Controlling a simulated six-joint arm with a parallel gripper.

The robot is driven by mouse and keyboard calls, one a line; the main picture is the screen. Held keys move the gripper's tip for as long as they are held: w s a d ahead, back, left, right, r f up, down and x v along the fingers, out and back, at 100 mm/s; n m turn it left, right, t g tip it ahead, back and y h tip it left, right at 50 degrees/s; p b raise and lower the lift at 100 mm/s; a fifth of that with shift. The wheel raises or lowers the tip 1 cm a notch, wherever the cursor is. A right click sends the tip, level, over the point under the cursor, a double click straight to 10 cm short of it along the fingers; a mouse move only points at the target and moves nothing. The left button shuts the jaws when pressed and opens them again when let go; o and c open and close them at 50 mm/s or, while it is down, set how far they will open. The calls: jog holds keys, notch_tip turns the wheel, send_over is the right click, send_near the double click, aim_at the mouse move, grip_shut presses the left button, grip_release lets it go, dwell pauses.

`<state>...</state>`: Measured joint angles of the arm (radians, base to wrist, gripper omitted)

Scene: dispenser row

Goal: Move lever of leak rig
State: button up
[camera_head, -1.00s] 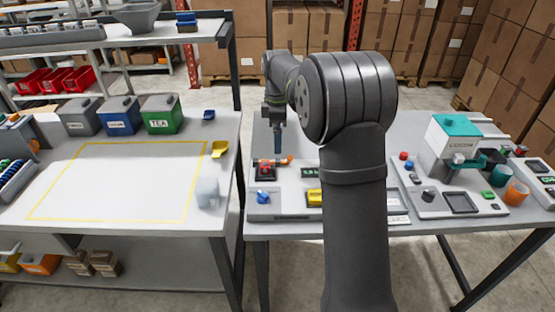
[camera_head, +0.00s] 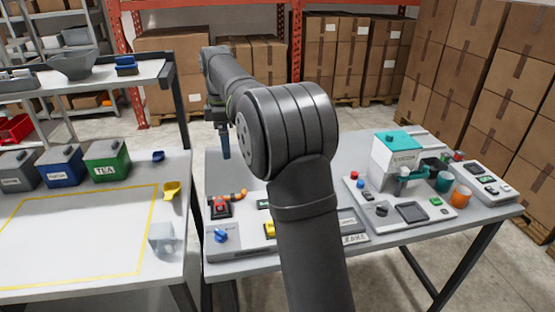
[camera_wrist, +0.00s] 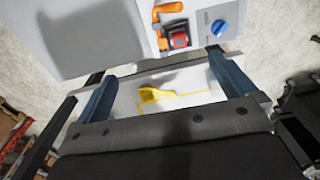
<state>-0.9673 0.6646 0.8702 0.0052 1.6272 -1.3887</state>
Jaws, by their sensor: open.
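The rig is a light panel (camera_head: 230,241) at the left of the right-hand table, partly hidden by my arm. On it are a red button in a dark housing (camera_head: 220,206), an orange handle (camera_head: 237,195) beside it, and a blue knob (camera_head: 221,235). I cannot tell for sure which part is the lever. My gripper (camera_head: 225,156) points down, empty, above and behind the orange handle. In the wrist view my gripper (camera_wrist: 162,66) has its blue fingers spread apart. The orange handle (camera_wrist: 168,8), red button (camera_wrist: 179,39) and blue knob (camera_wrist: 218,28) lie beyond the fingertips, untouched.
The left table (camera_head: 75,235) carries a yellow scoop (camera_head: 171,190) and a green TEA bin (camera_head: 107,161). A gap separates the tables.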

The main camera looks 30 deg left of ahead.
jog(key=c, duration=1.3)
jog(key=shift+d+f, duration=0.2)
jog(key=c, duration=0.4)
jog(key=d+f, duration=0.2)
jog(key=d+f+m, duration=0.1)
jog(key=d+f, duration=0.1)
jog(key=d+f+m+y, duration=0.1)
jog(key=d+f, duration=0.1)
jog(key=shift+w, duration=0.25)
grip_shut()
jog(key=shift+s+a+f, duration=0.1)
jog(key=shift+f, duration=1.65)
jog(key=shift+s+a+f, duration=0.1)
jog(key=shift+f, duration=1.65)
